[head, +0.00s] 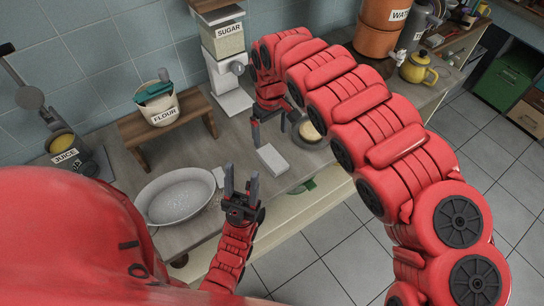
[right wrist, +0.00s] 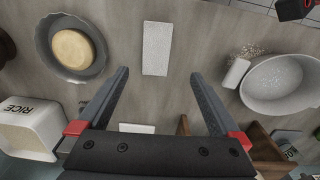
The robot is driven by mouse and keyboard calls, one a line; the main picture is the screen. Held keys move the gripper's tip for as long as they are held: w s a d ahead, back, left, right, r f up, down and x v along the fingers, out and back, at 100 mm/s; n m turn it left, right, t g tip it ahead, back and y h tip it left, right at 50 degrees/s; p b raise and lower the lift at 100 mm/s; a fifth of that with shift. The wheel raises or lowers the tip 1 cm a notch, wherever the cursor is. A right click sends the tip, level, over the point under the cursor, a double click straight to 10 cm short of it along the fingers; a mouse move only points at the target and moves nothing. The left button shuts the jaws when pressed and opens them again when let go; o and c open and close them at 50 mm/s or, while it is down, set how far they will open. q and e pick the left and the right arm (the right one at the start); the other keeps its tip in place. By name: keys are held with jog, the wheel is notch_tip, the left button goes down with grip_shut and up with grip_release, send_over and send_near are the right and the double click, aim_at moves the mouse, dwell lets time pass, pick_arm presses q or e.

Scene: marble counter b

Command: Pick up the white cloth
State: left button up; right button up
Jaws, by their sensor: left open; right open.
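The white cloth (head: 272,160) is a flat, folded-looking rectangle on the counter near its front edge. It also shows in the right wrist view (right wrist: 157,48), lying beyond my fingertips and roughly centred between them. My right gripper (head: 269,127) is open and empty, pointing down above the counter, apart from the cloth. Its open fingers also show in the right wrist view (right wrist: 160,76). My left gripper (head: 241,184) is open and empty, fingers up, by the counter's front edge, to the lower left of the cloth.
A white oval bowl (head: 174,200) with a small white block (head: 219,177) beside it stands to the left. A grey dish (head: 308,133) holding a round yellowish item is right of the cloth. A wooden stand (head: 166,132) bears a flour pot. A sugar dispenser (head: 226,62) stands behind.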

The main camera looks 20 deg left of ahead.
jog(key=p, duration=0.2)
send_over(273, 158)
jog(key=f, duration=0.6)
jog(key=shift+s+a+f, duration=0.15)
jog(key=shift+s+a, duration=0.05)
jog(key=shift+f, duration=0.55)
notch_tip(273, 158, down, 3)
jog(key=shift+w+d+r+p, duration=0.1)
jog(key=shift+w+p, duration=0.05)
jog(key=shift+p, duration=1)
jog(key=shift+f, duration=0.65)
jog(key=shift+w+f, duration=0.1)
jog(key=shift+f, duration=0.5)
jog(key=c, duration=1.3)
